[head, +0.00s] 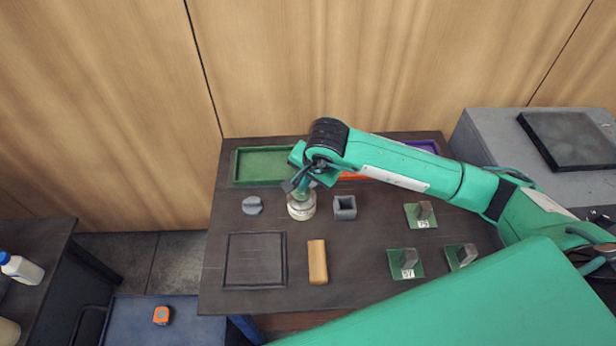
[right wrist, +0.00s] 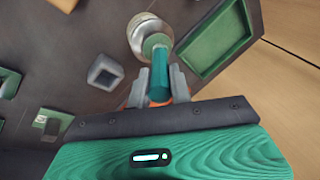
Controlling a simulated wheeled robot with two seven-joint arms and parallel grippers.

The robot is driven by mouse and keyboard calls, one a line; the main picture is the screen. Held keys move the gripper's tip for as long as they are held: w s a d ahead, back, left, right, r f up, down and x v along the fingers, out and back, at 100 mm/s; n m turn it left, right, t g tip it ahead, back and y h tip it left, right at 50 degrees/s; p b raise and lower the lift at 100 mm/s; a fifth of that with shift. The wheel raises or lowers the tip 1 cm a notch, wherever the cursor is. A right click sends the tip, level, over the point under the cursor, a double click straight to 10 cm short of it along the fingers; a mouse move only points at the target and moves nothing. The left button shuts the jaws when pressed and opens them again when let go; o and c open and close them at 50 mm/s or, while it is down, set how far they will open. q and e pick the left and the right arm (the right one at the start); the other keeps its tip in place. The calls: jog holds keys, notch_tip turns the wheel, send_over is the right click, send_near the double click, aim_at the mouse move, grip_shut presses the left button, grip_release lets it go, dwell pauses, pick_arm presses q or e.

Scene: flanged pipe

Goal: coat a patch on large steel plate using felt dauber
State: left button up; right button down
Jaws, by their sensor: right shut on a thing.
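My right gripper (head: 299,183) is over the back middle of the dark table. In the right wrist view, the gripper (right wrist: 158,95) is shut on the teal handle of the felt dauber (right wrist: 159,72). The dauber points down at a pale round pot (right wrist: 142,38), which also shows in the head view (head: 302,208). The dauber's felt end is hidden, and I cannot tell how deep it sits in the pot. A dark square plate (head: 255,260) lies flat at the table's front left. I cannot tell if it is the large steel plate. My left gripper is not in view.
A grey round piece (head: 252,205) and a hollow grey block (head: 345,207) flank the pot. A wooden block (head: 317,262) lies right of the square plate. A green tray (head: 240,170) is behind. Several small green bases are at right. Another dark plate (head: 568,140) lies on a grey cabinet.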

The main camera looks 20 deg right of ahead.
jog(key=shift+s+f, duration=0.1)
jog(key=shift+f, duration=0.05)
notch_tip(320, 180, up, 2)
jog(key=shift+p, duration=0.35)
jog(key=shift+r+p, duration=0.7)
jog(key=shift+r, duration=1.9)
jog(key=s+d+r+n+g+y+b, duration=0.1)
jog(key=s+d+r+n+g+y, duration=0.1)
jog(key=n, duration=0.8)
jog(key=shift+s+d+r+y, duration=0.3)
jog(key=shift+s+d+r, duration=0.6)
jog(key=shift+r, duration=0.55)
